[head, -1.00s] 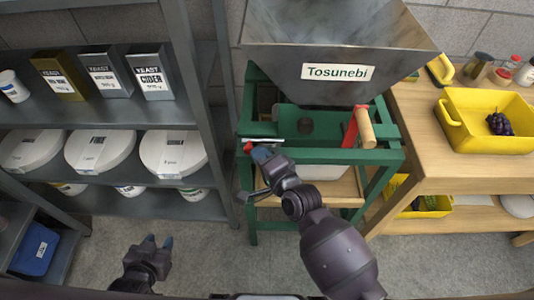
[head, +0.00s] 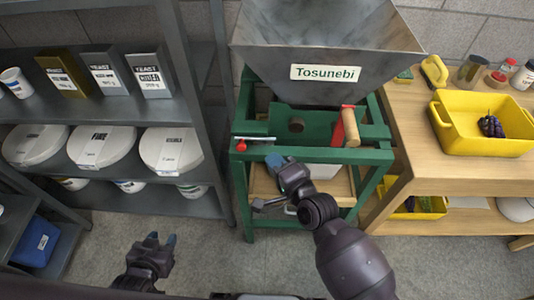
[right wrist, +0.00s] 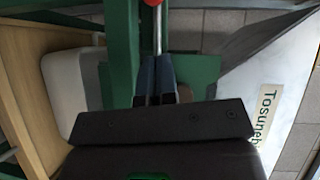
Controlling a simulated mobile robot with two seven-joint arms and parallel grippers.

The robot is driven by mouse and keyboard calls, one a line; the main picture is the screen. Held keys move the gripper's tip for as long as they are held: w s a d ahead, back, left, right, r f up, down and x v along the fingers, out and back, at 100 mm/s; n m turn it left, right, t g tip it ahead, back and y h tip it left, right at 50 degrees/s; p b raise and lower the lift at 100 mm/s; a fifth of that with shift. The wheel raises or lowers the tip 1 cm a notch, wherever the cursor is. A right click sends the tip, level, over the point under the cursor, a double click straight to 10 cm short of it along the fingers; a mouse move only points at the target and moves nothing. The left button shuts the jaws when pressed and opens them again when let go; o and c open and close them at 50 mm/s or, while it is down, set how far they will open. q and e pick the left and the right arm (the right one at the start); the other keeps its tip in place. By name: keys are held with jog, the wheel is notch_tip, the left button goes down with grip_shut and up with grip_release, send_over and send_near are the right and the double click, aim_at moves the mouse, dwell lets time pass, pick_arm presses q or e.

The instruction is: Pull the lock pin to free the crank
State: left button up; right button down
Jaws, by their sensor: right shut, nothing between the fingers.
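The lock pin is a thin metal rod with a red ball knob (head: 241,146) at the left of the green press frame. Its knob also shows at the top edge of the right wrist view (right wrist: 153,3). The crank (head: 350,127) has a red arm and wooden handle, at the frame's right front. My right gripper (head: 275,161) is shut and empty, a little right of and below the knob, apart from it. In the right wrist view its blue fingertips (right wrist: 155,68) are together, in line with the metal rod. My left gripper (head: 162,239) is open and empty, low over the floor.
The metal hopper (head: 330,45) labelled Tosunebi sits on the green frame (head: 310,153). A grey shelf (head: 190,100) with boxes and white tubs stands left. A wooden bench (head: 450,177) with a yellow crate (head: 482,146) stands right. The floor between shelf and frame is clear.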

jog(key=v, duration=0.6)
jog(key=shift+s, duration=0.3)
jog(key=shift+d+r, duration=0.1)
jog(key=s+d+f+n+h, duration=0.1)
jog(key=d+f+n+h, duration=0.2)
jog(key=d+n, duration=0.35)
jog(key=s+d+f+n+h, duration=0.1)
jog(key=d+f+n+h, duration=0.2)
jog(key=d+n, duration=0.3)
jog(key=s+d+f+m+g+h, duration=0.2)
jog(key=s+d+f, duration=0.3)
jog(key=s+d, duration=0.5)
jog(key=shift+d+f+h, duration=0.35)
jog(key=shift+d+h, duration=0.4)
jog(key=shift+h, duration=0.15)
